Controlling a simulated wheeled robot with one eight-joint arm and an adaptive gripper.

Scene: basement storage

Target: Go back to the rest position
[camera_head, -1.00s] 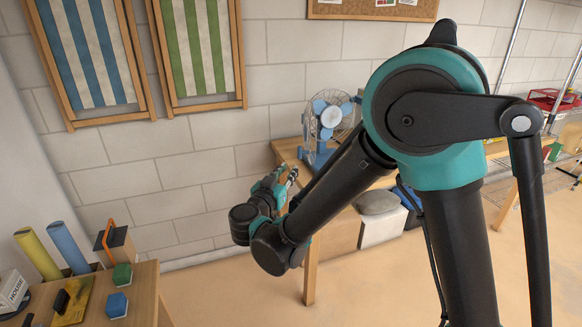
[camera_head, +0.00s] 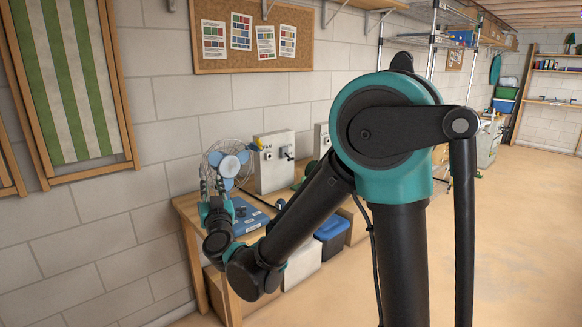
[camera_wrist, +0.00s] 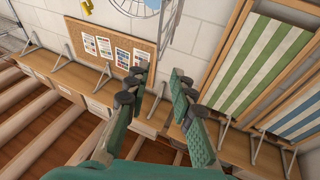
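My gripper (camera_head: 211,187) is at the left of my extended arm in the head view, raised and pointing up in front of the fan (camera_head: 229,160). In the wrist view my gripper (camera_wrist: 160,73) has its two fingers apart with nothing between them. That view is upside down and looks towards the wall. My black and teal arm hides part of the workbench (camera_head: 188,207) in the head view.
A cork board (camera_head: 252,37) and a striped deck chair (camera_head: 70,80) hang on the wall. Grey boxes (camera_head: 273,162) and a blue case (camera_head: 246,216) are on the workbench. A blue bin (camera_head: 332,236) is below. Open floor (camera_head: 510,230) lies to the right.

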